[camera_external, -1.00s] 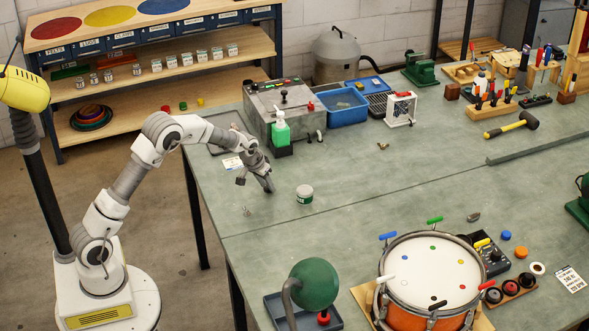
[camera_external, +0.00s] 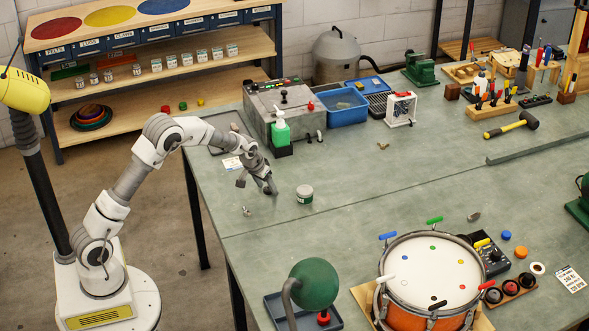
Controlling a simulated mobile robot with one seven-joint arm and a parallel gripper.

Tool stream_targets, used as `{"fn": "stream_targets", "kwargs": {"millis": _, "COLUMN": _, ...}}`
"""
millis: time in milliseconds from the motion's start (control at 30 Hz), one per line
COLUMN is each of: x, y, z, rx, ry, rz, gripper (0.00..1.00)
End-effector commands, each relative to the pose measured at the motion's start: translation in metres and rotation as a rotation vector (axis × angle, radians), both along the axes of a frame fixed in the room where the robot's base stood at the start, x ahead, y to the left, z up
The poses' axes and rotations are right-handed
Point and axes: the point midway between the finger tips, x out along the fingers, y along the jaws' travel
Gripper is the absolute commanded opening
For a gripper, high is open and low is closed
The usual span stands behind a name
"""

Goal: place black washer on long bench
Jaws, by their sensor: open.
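The long bench (camera_external: 390,185) has a grey-green top and runs across the view.
A small metal piece (camera_external: 246,211) lies near my gripper. The drum (camera_external: 430,275) and a green ball-topped stand (camera_external: 314,284) occupy the front. The bench middle is mostly clear.

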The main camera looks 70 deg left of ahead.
Motion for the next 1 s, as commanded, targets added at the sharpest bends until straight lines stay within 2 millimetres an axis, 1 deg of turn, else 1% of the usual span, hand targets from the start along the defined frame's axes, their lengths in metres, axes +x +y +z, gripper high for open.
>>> {"fn": "stream_targets", "kwargs": {"millis": 100, "x": 0.000, "y": 0.000, "z": 0.002, "rx": 0.000, "ry": 0.000, "rz": 0.000, "gripper": 0.69}}
{"fn": "stream_targets", "kwargs": {"millis": 167, "x": -0.002, "y": -0.001, "z": 0.009, "rx": 0.001, "ry": -0.003, "rz": 0.000, "gripper": 0.69}}
{"fn": "stream_targets", "kwargs": {"millis": 267, "x": -0.008, "y": -0.005, "z": 0.025, "rx": 0.001, "ry": -0.003, "rz": -0.001, "gripper": 0.69}}
{"fn": "stream_targets", "kwargs": {"millis": 400, "x": -0.019, "y": -0.007, "z": 0.057, "rx": 0.001, "ry": -0.004, "rz": 0.000, "gripper": 0.69}}
{"fn": "stream_targets", "kwargs": {"millis": 700, "x": -0.044, "y": -0.021, "z": 0.122, "rx": 0.001, "ry": -0.003, "rz": -0.001, "gripper": 0.69}}
{"fn": "stream_targets", "kwargs": {"millis": 833, "x": -0.051, "y": -0.025, "z": 0.143, "rx": 0.001, "ry": -0.003, "rz": 0.000, "gripper": 0.69}}
{"fn": "stream_targets", "kwargs": {"millis": 900, "x": -0.054, "y": -0.027, "z": 0.151, "rx": 0.001, "ry": -0.003, "rz": 0.000, "gripper": 0.69}}
{"fn": "stream_targets", "kwargs": {"millis": 1000, "x": -0.057, "y": -0.029, "z": 0.158, "rx": 0.000, "ry": 0.000, "rz": -0.001, "gripper": 0.69}}
